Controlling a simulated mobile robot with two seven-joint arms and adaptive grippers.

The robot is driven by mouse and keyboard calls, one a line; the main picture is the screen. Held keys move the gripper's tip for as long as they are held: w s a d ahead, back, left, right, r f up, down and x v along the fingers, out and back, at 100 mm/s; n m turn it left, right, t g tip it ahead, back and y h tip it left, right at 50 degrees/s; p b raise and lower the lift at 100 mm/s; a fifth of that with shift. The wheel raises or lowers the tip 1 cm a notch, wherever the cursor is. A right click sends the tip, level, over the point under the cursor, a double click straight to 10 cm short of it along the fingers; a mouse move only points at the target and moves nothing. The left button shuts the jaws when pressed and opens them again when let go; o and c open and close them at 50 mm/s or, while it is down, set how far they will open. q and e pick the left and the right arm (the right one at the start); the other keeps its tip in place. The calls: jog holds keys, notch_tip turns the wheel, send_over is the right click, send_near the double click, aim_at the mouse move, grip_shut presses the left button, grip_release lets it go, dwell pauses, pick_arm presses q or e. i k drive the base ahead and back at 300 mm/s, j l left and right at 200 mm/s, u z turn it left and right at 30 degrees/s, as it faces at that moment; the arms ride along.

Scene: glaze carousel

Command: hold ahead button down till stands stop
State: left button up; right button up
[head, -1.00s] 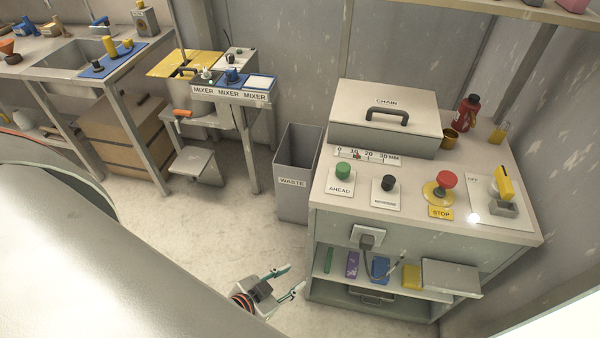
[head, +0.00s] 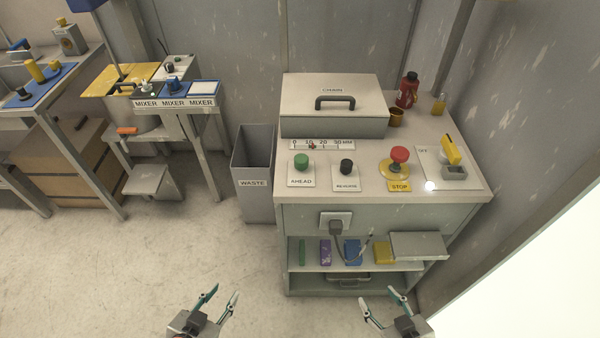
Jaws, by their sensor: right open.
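The green AHEAD button (head: 301,161) stands on its labelled plate at the left front of the control cabinet top (head: 378,204). A black button (head: 346,167) with a blurred label is to its right, then the red STOP mushroom button (head: 399,155) on a yellow base. My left gripper (head: 219,297) is open and empty, low in front of the cabinet and to its left. My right gripper (head: 385,298) is open and empty, low in front of the cabinet. Neither gripper touches a button. No stands show in this view.
A CHAIN box (head: 332,100) with a handle and a millimetre scale (head: 322,146) are behind the buttons. A yellow switch handle (head: 451,149) is at the right. A grey WASTE bin (head: 253,172) stands left of the cabinet. A grey flap (head: 418,246) juts from the cabinet front.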

aim_at(301, 160)
jog(key=z, duration=1.65)
jog(key=k+j, duration=0.25)
jog(key=j, duration=0.2)
jog(key=k+j, duration=0.2)
jog(key=j, duration=0.2)
jog(key=k+j, duration=0.25)
jog(key=j, duration=0.2)
jog(key=i+l, duration=0.35)
jog(key=l, duration=0.1)
